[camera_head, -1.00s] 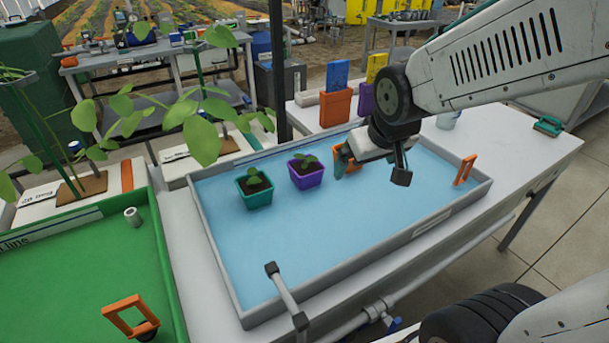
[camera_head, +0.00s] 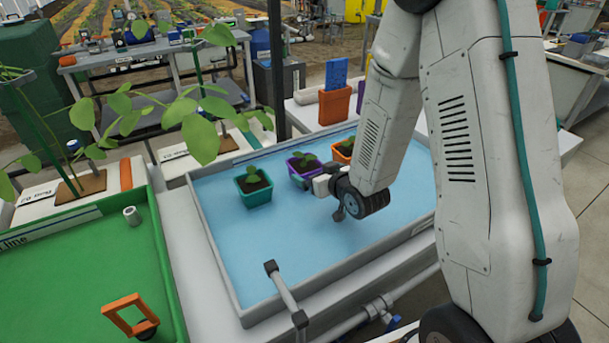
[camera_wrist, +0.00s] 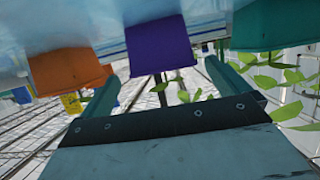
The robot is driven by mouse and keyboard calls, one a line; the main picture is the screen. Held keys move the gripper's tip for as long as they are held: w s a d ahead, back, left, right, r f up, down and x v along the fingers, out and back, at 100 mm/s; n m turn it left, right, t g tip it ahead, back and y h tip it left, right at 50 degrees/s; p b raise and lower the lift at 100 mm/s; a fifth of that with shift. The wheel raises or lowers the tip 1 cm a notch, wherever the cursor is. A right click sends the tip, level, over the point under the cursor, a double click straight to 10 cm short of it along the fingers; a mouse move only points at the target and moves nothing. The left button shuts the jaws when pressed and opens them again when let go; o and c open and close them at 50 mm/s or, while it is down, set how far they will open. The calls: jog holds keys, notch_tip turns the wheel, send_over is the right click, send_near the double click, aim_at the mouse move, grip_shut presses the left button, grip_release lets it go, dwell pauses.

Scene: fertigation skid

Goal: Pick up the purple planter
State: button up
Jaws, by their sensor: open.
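The purple planter (camera_head: 300,170), with a small green seedling in dark soil, stands upright in the blue tray (camera_head: 240,240). My gripper (camera_head: 312,184) is low at its near right side, and my wrist hides part of that area. In the wrist view, which appears upside down, the purple planter (camera_wrist: 158,45) lies ahead, within the gap between the two teal fingers of my open gripper (camera_wrist: 168,72). I cannot tell whether a finger touches it.
A teal planter (camera_head: 255,193) stands to the left of the purple one. An orange planter (camera_head: 342,152) stands close on its right, partly hidden by my arm. A green tray (camera_head: 80,270) lies at left. The front of the blue tray is clear.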

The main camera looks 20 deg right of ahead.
aim_at(304, 165)
jog(key=x, duration=0.6)
jog(key=shift+w+a, duration=0.25)
jog(key=shift+w, duration=0.1)
jog(key=c, duration=0.9)
jog(key=shift+c, duration=0.7)
jog(key=shift+r, duration=0.15)
